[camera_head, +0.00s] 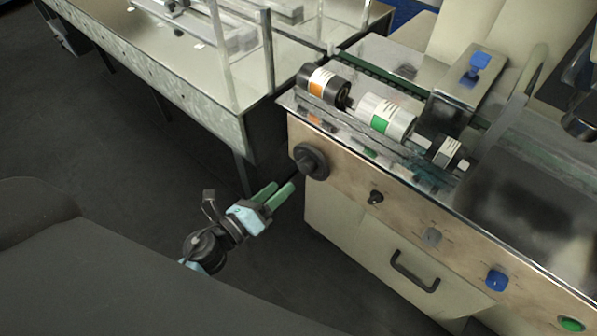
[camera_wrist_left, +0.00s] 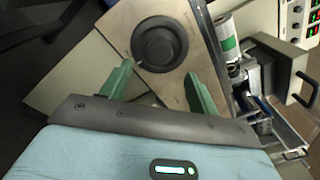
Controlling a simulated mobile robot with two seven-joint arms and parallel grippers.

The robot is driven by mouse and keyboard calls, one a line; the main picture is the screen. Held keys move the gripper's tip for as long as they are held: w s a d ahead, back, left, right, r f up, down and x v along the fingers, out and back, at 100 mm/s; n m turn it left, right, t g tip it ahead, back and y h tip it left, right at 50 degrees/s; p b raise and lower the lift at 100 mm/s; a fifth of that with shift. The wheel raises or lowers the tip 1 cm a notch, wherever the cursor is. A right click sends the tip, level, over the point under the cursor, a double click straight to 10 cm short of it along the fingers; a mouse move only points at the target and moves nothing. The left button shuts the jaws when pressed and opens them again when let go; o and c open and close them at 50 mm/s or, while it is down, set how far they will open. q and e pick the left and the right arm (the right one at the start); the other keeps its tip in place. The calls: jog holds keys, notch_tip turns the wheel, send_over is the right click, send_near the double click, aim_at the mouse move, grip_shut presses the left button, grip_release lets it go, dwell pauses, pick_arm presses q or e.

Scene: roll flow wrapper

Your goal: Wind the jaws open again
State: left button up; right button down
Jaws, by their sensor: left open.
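The black round hand wheel (camera_head: 311,160) sits on the left end of the machine's front panel. It also shows in the left wrist view (camera_wrist_left: 159,45), ahead of the fingertips and roughly between them. My left gripper (camera_head: 281,191) has green fingers and is open and empty, just left of and below the wheel in the head view. In the left wrist view its two fingers (camera_wrist_left: 158,72) stand wide apart and appear short of the wheel; contact cannot be made out. The machine's jaws cannot be clearly told apart. My right gripper is not in view.
Rolls (camera_head: 386,116) lie on top. A cabinet handle (camera_head: 414,272) juts out below. A steel table (camera_head: 215,85) stands behind left.

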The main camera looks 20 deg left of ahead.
aim_at(303, 168)
pick_arm(q)
jog(key=x, duration=0.7)
jog(key=shift+w+d+p, duration=0.1)
jog(key=shift+w+p, duration=0.1)
jog(key=shift+p, duration=0.1)
jog(key=c, duration=1)
